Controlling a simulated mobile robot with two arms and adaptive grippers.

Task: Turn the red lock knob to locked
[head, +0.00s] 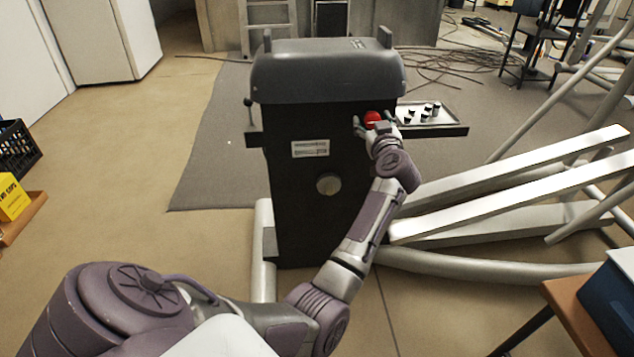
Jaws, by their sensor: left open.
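The red lock knob (372,118) is on the upper right of the front of a black upright cabinet (290,200) with a grey rounded top. My left gripper (376,124) is at the knob, with its open fingers on either side of it. The fingers and hand hide the lower part of the knob. I cannot tell whether the fingers touch it, nor which way the knob is turned. My right gripper is not in view.
A side tray (455,129) with several small dark parts sticks out right of the cabinet. White rails (520,185) and tubes of the machine fill the right side. A wooden table with a blue bin (612,300) stands at lower right.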

